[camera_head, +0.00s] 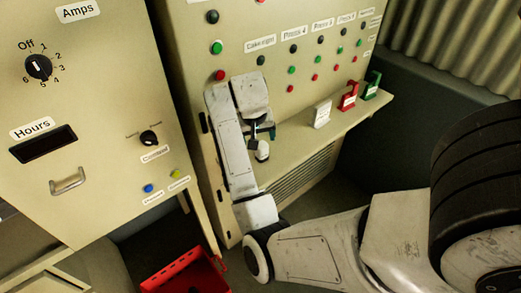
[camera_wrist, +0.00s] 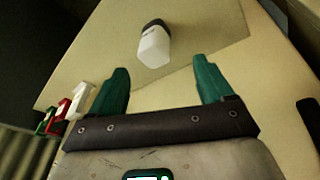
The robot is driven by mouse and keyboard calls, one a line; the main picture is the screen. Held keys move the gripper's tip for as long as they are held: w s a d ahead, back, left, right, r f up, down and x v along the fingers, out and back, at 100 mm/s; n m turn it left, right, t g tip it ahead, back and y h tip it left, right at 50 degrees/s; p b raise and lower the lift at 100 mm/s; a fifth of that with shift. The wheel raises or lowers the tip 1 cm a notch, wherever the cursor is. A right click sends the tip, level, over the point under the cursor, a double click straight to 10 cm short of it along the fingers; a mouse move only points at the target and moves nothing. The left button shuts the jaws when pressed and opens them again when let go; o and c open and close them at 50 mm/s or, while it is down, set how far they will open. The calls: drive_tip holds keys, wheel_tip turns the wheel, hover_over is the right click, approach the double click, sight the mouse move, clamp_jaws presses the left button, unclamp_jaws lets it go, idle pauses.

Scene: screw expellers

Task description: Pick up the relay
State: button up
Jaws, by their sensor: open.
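A small white block with a dark end, which looks like the relay, sits on the cabinet shelf. It is in the head view (camera_head: 262,151) just below my gripper (camera_head: 263,131), and in the wrist view (camera_wrist: 154,47) at the top centre. In the wrist view my gripper (camera_wrist: 163,76) has its two teal fingers spread apart with nothing between them. The block lies beyond the fingertips, roughly centred between them, and no contact shows. In the head view the hand partly hides the fingers.
A white tagged item (camera_head: 322,114), a red one (camera_head: 348,96) and a green one (camera_head: 371,86) stand farther right on the shelf (camera_head: 300,146). The button panel (camera_head: 300,50) rises behind.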

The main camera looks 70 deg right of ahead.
sight(262, 145)
drive_tip(key=d+r+m+y, duration=0.1)
drive_tip(key=d+r+m, duration=0.1)
drive_tip(key=shift+s+r+m+y+p, duration=0.2)
drive_tip(key=shift+r+m+y+p, duration=0.1)
drive_tip(key=shift+r+y+p, duration=0.1)
drive_tip(key=shift+w+d+r+m+y, duration=0.1)
drive_tip(key=shift+r+m+y, duration=0.6)
drive_tip(key=shift+y, duration=0.1)
wheel_tip(262, 145, down, 6)
drive_tip(key=shift+r+b, duration=0.1)
drive_tip(key=shift+b, duration=1.05)
drive_tip(key=f, duration=0.1)
drive_tip(key=f+b, duration=0.1)
drive_tip(key=shift+s+d+f, duration=0.2)
drive_tip(key=shift+s+f, duration=0.05)
drive_tip(key=shift+f, duration=0.15)
drive_tip(key=shift+w+f, duration=0.1)
drive_tip(key=shift+f, duration=1)
drive_tip(key=c, duration=1.2)
drive_tip(key=shift+o, duration=0.2)
drive_tip(key=shift+r, duration=0.15)
